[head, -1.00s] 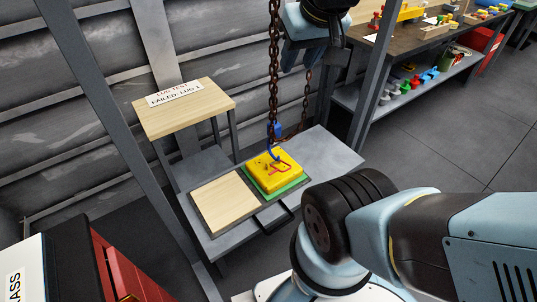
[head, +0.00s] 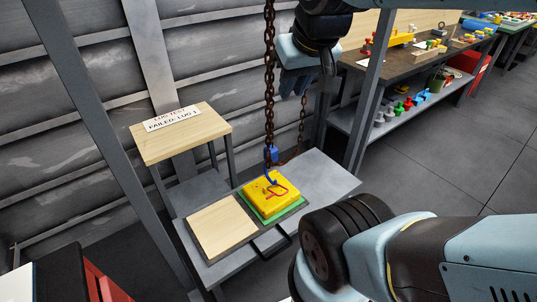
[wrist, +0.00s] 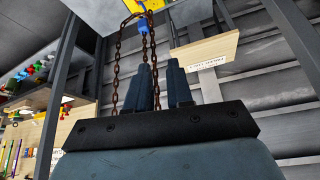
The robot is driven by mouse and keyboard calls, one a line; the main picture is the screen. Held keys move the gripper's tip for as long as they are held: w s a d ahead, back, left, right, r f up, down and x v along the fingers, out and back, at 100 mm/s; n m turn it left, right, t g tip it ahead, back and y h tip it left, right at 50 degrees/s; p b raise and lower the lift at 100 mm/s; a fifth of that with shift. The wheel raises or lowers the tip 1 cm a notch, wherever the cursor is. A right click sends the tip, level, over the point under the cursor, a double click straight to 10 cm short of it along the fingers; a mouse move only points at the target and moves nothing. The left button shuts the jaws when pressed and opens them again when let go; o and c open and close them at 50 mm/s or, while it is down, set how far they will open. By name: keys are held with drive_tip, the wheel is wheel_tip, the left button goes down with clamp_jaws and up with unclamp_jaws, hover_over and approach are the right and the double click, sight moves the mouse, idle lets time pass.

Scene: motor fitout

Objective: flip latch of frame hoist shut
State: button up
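The hoist's rusty chain (head: 269,85) hangs down to a blue hook (head: 271,155) over a yellow block (head: 267,193) with red markings or a red part on top. The hook's latch is too small to make out, open or shut. In the wrist view the chain (wrist: 116,70), blue hook block (wrist: 141,22) and a corner of the yellow block (wrist: 150,4) show beyond the fingers. My gripper (head: 293,84) hangs just right of the chain, well above the hook.
The yellow block sits on a green base (head: 283,215) on a grey bench (head: 325,180), beside a pale wooden board (head: 222,228). A small wooden stand (head: 185,136) carries a sign. A second chain strand (head: 302,115) and a grey post (head: 366,100) are near my gripper.

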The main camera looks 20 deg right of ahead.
drive_tip(key=shift+n+g, duration=0.4)
drive_tip(key=shift+g, duration=0.3)
drive_tip(key=w+f, duration=0.1)
drive_tip(key=w, duration=0.2)
drive_tip(key=w+d+f, duration=0.1)
drive_tip(key=w, duration=0.2)
drive_tip(key=w+f, duration=0.2)
drive_tip(key=w, duration=0.1)
drive_tip(key=shift+w+d, duration=0.2)
drive_tip(key=shift+d, duration=0.05)
clamp_jaws()
drive_tip(key=w+d+f+n+g, duration=0.1)
drive_tip(key=w+d+f+g, duration=0.3)
drive_tip(key=w+f, duration=1.2)
drive_tip(key=w+d+f+n, duration=0.1)
drive_tip(key=d+f, duration=0.3)
drive_tip(key=f, duration=1.1)
drive_tip(key=shift+w+d+f, duration=0.15)
drive_tip(key=shift+w+d, duration=0.05)
drive_tip(key=shift+w, duration=0.25)
